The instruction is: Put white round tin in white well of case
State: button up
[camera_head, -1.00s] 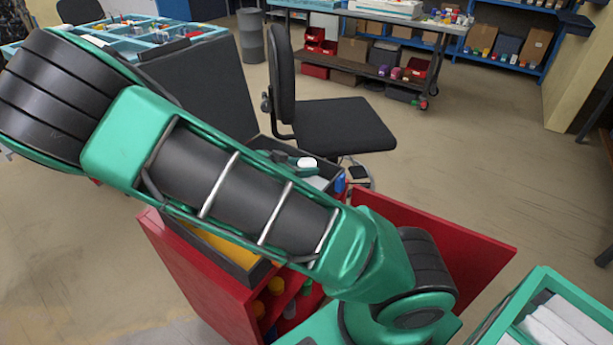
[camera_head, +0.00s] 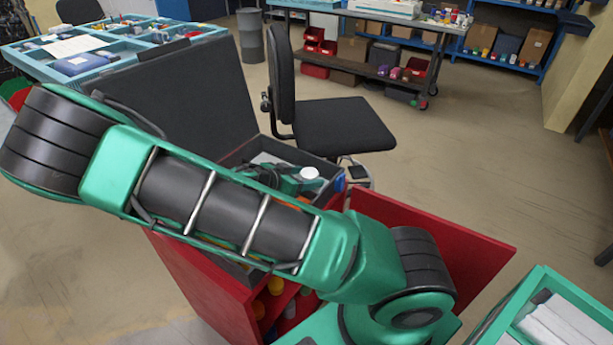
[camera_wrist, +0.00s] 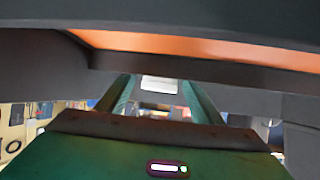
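The white round tin (camera_head: 309,173) shows in the head view at the tip of my gripper (camera_head: 304,180), which appears shut on it. In the wrist view a white patch, probably the tin (camera_wrist: 159,85), lies between the two green fingers. The dark case (camera_head: 334,171) lies open, its lid (camera_head: 190,95) raised at the left. My gripper is low over or inside the case; the exact height is unclear. A pale patch (camera_head: 265,158) shows inside at the back. My arm hides much of the case, and I cannot make out the white well for certain.
The case rests on a red cabinet (camera_head: 205,285) with its door (camera_head: 430,230) open. An orange surface (camera_wrist: 200,45) and grey walls crowd the wrist view. A black chair (camera_head: 345,125) stands behind. A green-rimmed box (camera_head: 545,275) is at the lower right.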

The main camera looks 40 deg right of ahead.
jog(key=shift+r, duration=0.1)
jog(key=v, duration=1.2)
dwell(0.4)
